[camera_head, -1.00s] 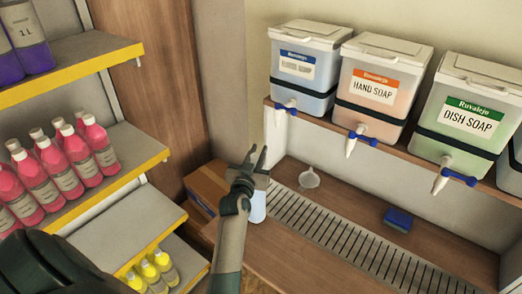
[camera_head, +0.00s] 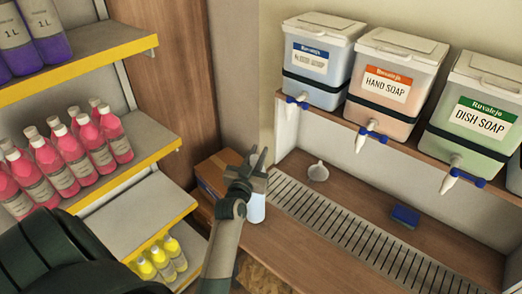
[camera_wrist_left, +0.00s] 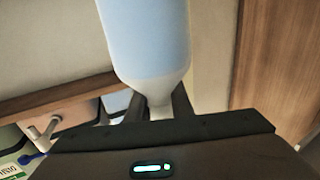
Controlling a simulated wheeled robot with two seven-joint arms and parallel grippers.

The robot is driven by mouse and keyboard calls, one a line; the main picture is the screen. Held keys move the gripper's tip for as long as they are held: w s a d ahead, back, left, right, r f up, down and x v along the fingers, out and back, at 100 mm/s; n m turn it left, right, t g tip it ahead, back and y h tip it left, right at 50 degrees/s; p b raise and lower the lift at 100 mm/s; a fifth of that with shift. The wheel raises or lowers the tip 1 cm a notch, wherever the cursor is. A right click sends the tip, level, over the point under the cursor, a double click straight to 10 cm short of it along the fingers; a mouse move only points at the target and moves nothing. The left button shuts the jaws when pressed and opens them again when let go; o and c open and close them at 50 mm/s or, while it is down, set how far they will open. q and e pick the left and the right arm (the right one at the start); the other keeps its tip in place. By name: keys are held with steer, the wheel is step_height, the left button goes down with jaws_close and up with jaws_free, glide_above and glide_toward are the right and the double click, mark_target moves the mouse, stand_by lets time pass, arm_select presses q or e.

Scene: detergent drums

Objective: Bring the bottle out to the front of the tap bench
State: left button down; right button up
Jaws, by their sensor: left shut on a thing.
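The bottle (camera_head: 257,208) holds pale blue liquid and is partly hidden behind my left gripper in the head view. My left gripper (camera_head: 258,158) is shut on its neck. In the left wrist view the bottle (camera_wrist_left: 148,40) fills the top middle, with its narrow neck between the fingers of the left gripper (camera_wrist_left: 158,107). The bottle shows over the left end of the tap bench (camera_head: 290,240), left of the drain grate. I cannot tell whether its base touches the bench top. My right gripper is not in view.
A funnel (camera_head: 318,171) and a blue sponge (camera_head: 405,216) lie on the bench. A cardboard box (camera_head: 208,180) is behind left. Shelves of pink bottles (camera_head: 60,170) stand left.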

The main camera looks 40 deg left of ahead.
arm_select(q)
steer(key=shift+s+r, duration=0.25)
steer(key=shift+f, duration=0.15)
stand_by(0.4)
steer(key=c, duration=1.5)
jaws_free()
steer(key=shift+s+f, duration=0.1)
steer(key=shift+f, duration=0.15)
steer(key=shift+s+d+r+p, duration=0.1)
steer(key=shift+s+d+p, duration=0.1)
steer(key=shift+s+p, duration=0.25)
steer(key=p+v, duration=0.4)
steer(key=v, duration=1.2)
steer(key=shift+s+r, duration=0.15)
steer(key=shift+s, duration=0.05)
